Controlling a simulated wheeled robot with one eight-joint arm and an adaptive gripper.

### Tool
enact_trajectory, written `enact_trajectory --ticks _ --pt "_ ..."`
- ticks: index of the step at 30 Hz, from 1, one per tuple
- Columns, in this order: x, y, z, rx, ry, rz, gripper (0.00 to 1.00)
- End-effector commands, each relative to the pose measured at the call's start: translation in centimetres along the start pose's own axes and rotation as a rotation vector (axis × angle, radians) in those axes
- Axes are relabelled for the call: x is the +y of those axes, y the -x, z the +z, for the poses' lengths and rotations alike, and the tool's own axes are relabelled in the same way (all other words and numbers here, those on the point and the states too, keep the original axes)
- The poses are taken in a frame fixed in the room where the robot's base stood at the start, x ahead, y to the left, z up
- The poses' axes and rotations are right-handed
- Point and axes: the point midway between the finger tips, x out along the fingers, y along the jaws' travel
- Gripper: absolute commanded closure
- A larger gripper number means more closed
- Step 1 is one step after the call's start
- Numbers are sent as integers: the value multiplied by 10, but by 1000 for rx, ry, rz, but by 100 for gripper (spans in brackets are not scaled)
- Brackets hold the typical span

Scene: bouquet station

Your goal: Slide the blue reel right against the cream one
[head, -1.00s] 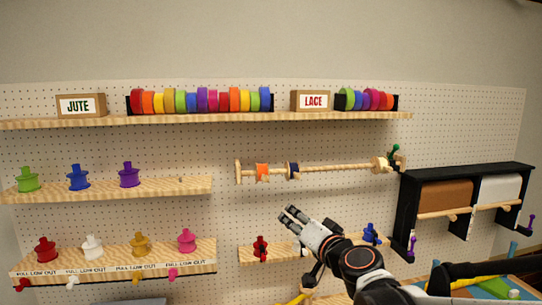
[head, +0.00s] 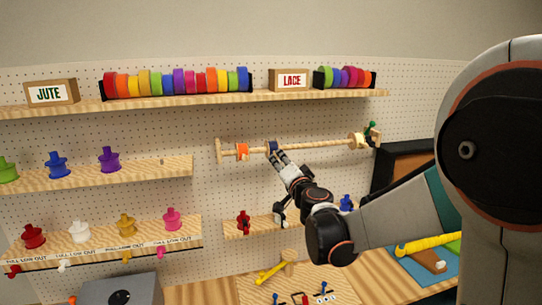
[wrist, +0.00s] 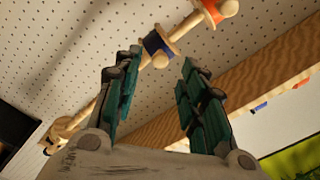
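A wooden rod (head: 315,144) runs across the pegboard. The blue reel (head: 272,147) sits on it left of the middle, just right of an orange reel (head: 242,152). The cream reel (head: 356,140) is near the rod's right end, with a wide bare stretch of rod between it and the blue one. My gripper (head: 280,157) is at the blue reel, just below and in front of it. In the wrist view my gripper (wrist: 160,60) is open, and the blue reel (wrist: 154,44) shows between and just beyond the fingertips. I cannot tell whether they touch it.
A green-knobbed piece (head: 371,131) is at the rod's right end. A shelf (head: 300,98) of colourful ribbon rolls runs above, and a small shelf (head: 235,232) with a red spool (head: 243,222) lies below. My arm covers much of the right side.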

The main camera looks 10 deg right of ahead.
Motion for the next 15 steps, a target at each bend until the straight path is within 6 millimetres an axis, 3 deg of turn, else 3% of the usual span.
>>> enact_trajectory --ticks 6,15 --pt "-1 -36 0 -1 0 0 62" --pt "-1 -59 0 -1 0 -1 62"
